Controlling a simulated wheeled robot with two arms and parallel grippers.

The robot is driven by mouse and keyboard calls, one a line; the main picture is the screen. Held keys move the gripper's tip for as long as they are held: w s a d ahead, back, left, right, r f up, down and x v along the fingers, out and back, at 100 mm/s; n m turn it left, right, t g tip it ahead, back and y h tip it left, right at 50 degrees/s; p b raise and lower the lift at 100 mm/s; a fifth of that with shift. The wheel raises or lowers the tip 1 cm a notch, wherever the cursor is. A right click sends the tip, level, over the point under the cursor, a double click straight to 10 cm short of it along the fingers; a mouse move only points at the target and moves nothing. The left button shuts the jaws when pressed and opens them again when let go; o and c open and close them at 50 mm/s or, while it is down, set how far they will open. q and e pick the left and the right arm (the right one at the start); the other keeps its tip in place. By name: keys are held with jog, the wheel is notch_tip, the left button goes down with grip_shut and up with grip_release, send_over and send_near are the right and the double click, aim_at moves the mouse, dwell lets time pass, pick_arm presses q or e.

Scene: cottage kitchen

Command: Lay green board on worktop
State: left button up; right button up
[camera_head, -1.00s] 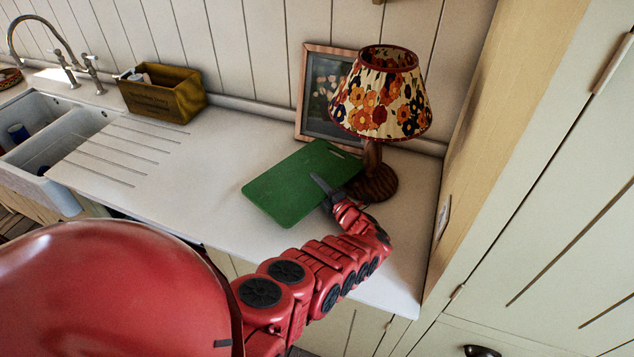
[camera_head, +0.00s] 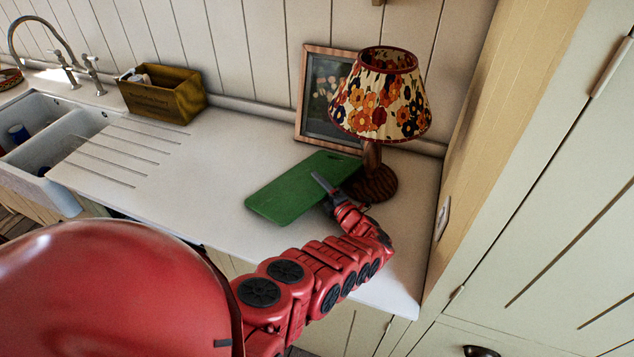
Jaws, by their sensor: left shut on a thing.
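The green board (camera_head: 294,193) is over the pale worktop (camera_head: 215,170), left of the lamp base. It looks nearly flat and close to the surface; I cannot tell whether its far edge touches the worktop. My left gripper (camera_head: 324,190) is shut on the board's right edge, with one dark finger on top of the board. The lower finger is hidden under it. My right gripper is not in view.
A lamp (camera_head: 381,105) with a flowered shade stands just right of the board, before a framed picture (camera_head: 328,95). A yellow-brown box (camera_head: 162,93) and the sink (camera_head: 45,135) are at the left. A tall cupboard (camera_head: 540,190) bounds the right. The worktop's middle is clear.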

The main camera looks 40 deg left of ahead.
pick_arm(q)
jog(key=v, duration=1.1)
jog(key=shift+s+d+p, duration=0.1)
jog(key=shift+p, duration=0.25)
